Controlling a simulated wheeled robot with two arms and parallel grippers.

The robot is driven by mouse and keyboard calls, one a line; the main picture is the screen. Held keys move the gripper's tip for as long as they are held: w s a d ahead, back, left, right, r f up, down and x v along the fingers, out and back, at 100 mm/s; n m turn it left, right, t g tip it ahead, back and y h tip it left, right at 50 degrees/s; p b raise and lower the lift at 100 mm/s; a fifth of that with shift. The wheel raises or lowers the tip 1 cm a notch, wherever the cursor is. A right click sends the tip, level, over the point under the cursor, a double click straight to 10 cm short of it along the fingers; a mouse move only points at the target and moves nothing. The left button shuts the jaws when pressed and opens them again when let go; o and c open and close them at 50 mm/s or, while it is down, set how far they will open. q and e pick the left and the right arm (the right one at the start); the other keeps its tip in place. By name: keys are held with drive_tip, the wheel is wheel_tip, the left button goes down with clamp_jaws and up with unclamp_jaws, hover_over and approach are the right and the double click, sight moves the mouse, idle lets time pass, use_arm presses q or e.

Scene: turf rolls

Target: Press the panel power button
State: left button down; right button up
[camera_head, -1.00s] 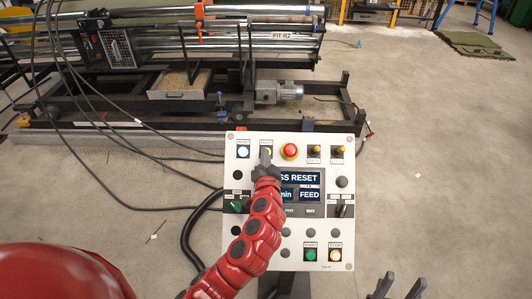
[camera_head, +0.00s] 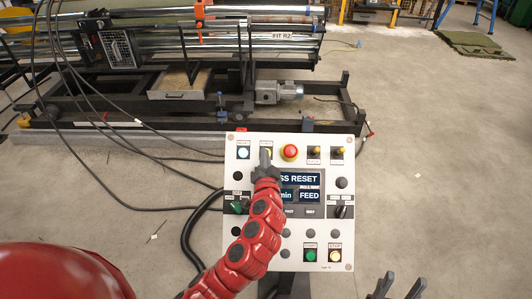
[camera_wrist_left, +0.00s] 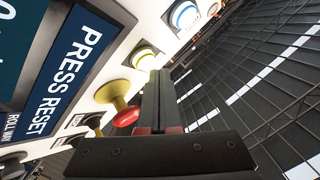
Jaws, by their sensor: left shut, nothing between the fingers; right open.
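The white control panel (camera_head: 314,262) stands in front of me. Its dark screen (camera_head: 300,178) reads "PRESS RESET" in the left wrist view (camera_wrist_left: 75,70). My left gripper (camera_head: 265,154) is shut and empty, its fingertips over the yellow-ringed button in the panel's top row. In the left wrist view that button (camera_wrist_left: 145,56) has a pale face and lies just beyond the fingertips (camera_wrist_left: 160,74); I cannot tell whether they touch. Which button is the power button I cannot read. My right gripper (camera_head: 397,284) is open and empty at the bottom edge, right of the panel.
The red emergency stop (camera_head: 289,152) sits just right of the left gripper; a blue-ringed white button (camera_head: 243,152) sits to its left. Knobs and switches fill the panel. Cables hang at the left. The roll machine (camera_head: 180,110) stands behind.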

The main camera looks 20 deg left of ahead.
use_arm(q)
drive_tip(key=s+r, duration=0.1)
drive_tip(key=r, duration=0.1)
drive_tip(key=s+d+r+p, duration=0.1)
drive_tip(key=s, duration=0.1)
drive_tip(key=shift+r+p, duration=0.3)
drive_tip(key=shift+r, duration=0.1)
idle(0.6)
